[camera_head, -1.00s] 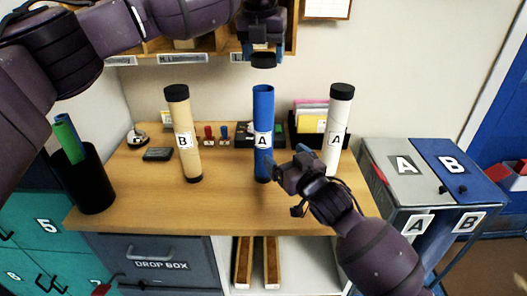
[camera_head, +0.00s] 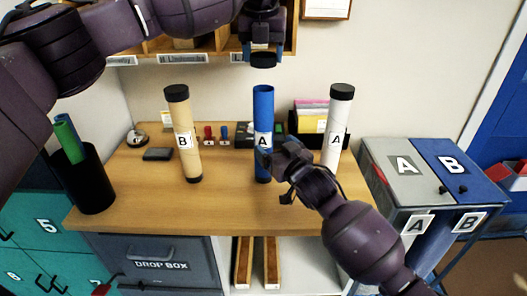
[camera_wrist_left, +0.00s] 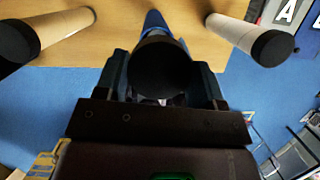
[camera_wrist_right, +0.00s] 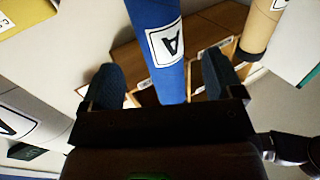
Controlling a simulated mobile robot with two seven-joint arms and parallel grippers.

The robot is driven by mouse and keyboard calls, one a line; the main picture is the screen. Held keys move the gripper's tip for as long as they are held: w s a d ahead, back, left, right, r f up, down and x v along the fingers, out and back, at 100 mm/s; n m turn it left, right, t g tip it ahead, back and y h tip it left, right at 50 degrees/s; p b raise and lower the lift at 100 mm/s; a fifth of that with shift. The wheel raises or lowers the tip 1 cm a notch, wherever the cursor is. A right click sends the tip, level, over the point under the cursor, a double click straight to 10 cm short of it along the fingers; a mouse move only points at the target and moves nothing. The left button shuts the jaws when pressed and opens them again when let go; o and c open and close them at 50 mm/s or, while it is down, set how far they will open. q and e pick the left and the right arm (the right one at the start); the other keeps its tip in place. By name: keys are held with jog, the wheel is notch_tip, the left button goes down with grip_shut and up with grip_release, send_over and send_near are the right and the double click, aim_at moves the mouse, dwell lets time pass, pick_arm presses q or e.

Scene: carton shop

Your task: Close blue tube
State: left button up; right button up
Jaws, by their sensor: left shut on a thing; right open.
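The blue tube (camera_head: 263,110), labelled A, stands upright on the desk with its top end open. My left gripper (camera_head: 262,48) is shut on a black cap (camera_head: 263,61) and holds it above the tube's open top, with a gap between. The cap also shows between the jaws in the left wrist view (camera_wrist_left: 161,66), in front of part of the tube (camera_wrist_left: 155,20). My right gripper (camera_head: 270,157) is open at the lower part of the tube. In the right wrist view the tube (camera_wrist_right: 157,15) passes between the two fingers; contact cannot be told.
A tan tube (camera_head: 187,120) labelled B and a white tube (camera_head: 338,115) labelled A, both with black caps, stand on either side. A black bin (camera_head: 95,190) holds green and blue tubes. The desk's front (camera_head: 190,215) is clear.

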aim_at(264, 86)
jog(key=x, duration=0.7)
jog(key=shift+w, duration=0.15)
jog(key=shift+a, duration=0.1)
jog(key=c, duration=1.4)
pick_arm(q)
jog(key=shift+f, duration=2.45)
jog(key=shift+f, duration=0.9)
jog(key=shift+f, duration=0.65)
